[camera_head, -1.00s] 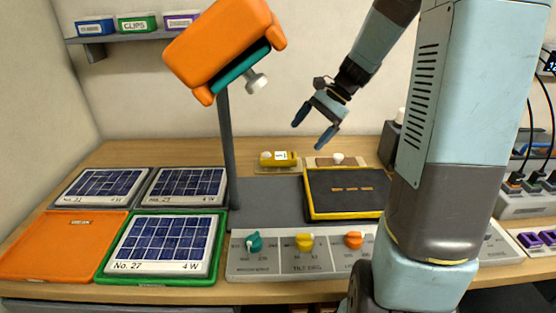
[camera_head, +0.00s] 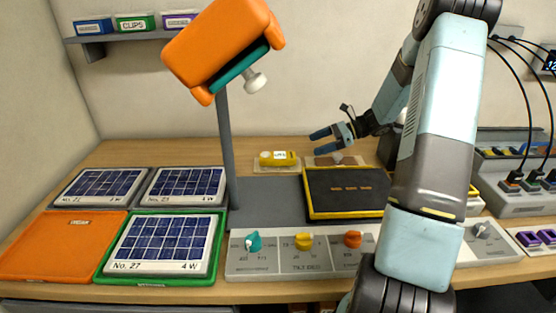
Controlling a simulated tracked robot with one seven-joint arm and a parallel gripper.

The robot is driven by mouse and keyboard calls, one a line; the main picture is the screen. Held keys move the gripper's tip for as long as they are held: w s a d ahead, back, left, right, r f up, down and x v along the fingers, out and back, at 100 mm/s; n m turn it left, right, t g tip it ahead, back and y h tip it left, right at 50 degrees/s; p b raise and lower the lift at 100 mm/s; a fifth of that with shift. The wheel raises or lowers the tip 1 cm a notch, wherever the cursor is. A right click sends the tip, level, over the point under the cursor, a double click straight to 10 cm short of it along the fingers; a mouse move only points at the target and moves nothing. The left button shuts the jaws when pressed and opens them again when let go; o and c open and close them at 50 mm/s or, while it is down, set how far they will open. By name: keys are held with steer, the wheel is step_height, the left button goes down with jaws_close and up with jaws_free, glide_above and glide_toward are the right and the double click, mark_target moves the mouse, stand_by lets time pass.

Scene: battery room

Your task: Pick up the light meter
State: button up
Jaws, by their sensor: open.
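The light meter looks to be the small yellow device (camera_head: 267,159) with a white display, lying on a beige mat (camera_head: 292,167) at the back of the bench. My gripper (camera_head: 317,142) is open and empty, its two blue fingers pointing left. In the picture it is just right of and slightly above the yellow device, apart from it. I cannot tell its exact height over the bench.
A lamp with an orange head (camera_head: 222,45) stands on a grey post (camera_head: 228,150) left of the device. A yellow-edged black panel (camera_head: 345,191) lies in front. Solar panels (camera_head: 165,243) fill the left, a knob console (camera_head: 300,254) the front.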

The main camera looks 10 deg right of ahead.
mark_target(284, 155)
steer(key=x, duration=1.3)
steer(key=shift+w+a+f, duration=0.1)
steer(key=shift+a, duration=0.15)
steer(key=c, duration=1.2)
steer(key=shift+o, duration=0.2)
